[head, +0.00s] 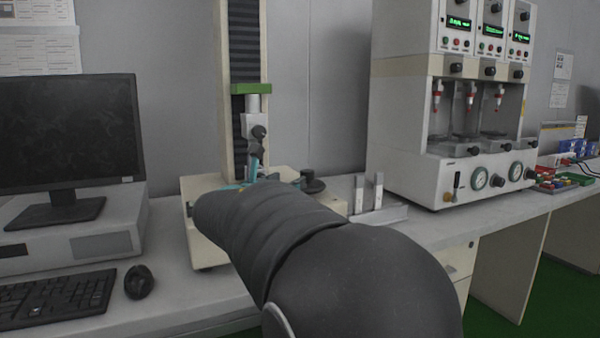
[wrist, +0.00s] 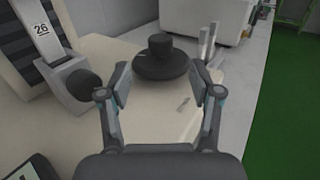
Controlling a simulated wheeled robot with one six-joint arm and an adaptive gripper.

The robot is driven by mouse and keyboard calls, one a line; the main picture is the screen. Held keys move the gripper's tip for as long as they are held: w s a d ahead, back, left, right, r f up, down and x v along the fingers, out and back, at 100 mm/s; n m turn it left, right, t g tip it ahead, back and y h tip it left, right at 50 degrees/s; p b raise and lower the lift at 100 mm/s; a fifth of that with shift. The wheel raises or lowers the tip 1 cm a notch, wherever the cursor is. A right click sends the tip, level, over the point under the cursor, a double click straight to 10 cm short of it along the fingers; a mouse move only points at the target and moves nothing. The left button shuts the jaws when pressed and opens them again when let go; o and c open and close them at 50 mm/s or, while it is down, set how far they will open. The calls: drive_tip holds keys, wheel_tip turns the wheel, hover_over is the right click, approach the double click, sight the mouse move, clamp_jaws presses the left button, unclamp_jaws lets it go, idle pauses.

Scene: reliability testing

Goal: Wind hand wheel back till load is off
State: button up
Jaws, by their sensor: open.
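The hand wheel is a dark round disc with a raised knob, on the cream base of the test stand. In the wrist view the hand wheel (wrist: 160,64) lies ahead, just beyond and between my fingertips. My gripper (wrist: 161,84) is open and empty, apart from the wheel as far as I can tell.
Two metal pieces (head: 367,194) stand in a holder right of the stand. A white multi-station tester (head: 440,170) is farther right. A monitor (head: 65,130), keyboard (head: 55,298) and mouse (head: 139,282) are left. In the wrist view a clamp with a black knob (wrist: 83,85) is at the left.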

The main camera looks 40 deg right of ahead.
sight(304, 173)
drive_tip(key=x, duration=1)
drive_tip(key=shift+d+p, duration=0.1)
drive_tip(key=shift+p, duration=0.3)
drive_tip(key=c, duration=1.2)
